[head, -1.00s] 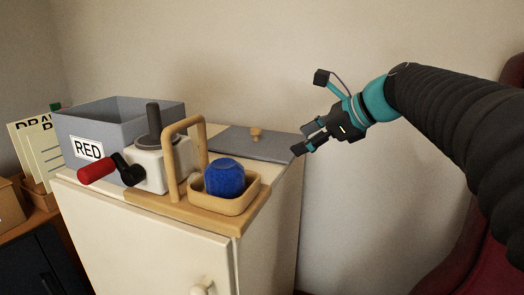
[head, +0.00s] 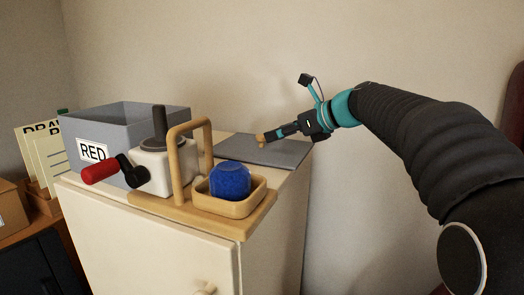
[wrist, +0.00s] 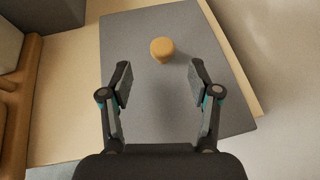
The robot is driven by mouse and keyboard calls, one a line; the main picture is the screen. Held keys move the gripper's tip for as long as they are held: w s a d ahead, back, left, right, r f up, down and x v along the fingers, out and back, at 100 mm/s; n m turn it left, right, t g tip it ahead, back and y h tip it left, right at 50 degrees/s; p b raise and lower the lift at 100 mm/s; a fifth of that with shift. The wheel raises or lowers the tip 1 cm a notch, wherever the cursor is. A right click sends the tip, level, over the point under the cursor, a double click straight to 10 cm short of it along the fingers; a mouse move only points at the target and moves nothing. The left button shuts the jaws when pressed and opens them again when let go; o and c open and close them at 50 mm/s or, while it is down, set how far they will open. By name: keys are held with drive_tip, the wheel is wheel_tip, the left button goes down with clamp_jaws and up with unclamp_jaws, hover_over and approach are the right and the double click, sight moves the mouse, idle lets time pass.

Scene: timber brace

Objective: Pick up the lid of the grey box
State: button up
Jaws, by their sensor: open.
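The lid (head: 285,152) is a flat grey panel with a small wooden knob (head: 261,139). It lies on the cabinet top, to the right of the open grey box (head: 119,112) labelled RED. In the wrist view the lid (wrist: 150,110) fills the middle, and its knob (wrist: 162,49) stands a little beyond the fingertips, roughly centred between them. My gripper (head: 272,135) is at the knob in the head view; its open fingers also show in the wrist view (wrist: 160,78). Nothing is between the fingers. Whether they touch the lid cannot be told.
The wall is close behind the lid.

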sight(262, 135)
drive_tip(key=shift+r+b+x, duration=0.15)
drive_tip(key=shift+b+x, duration=0.05)
drive_tip(key=shift+x, duration=1.1)
drive_tip(key=shift+r+b+x, duration=0.15)
drive_tip(key=shift+x, duration=1.15)
drive_tip(key=shift+w, duration=0.2)
clamp_jaws()
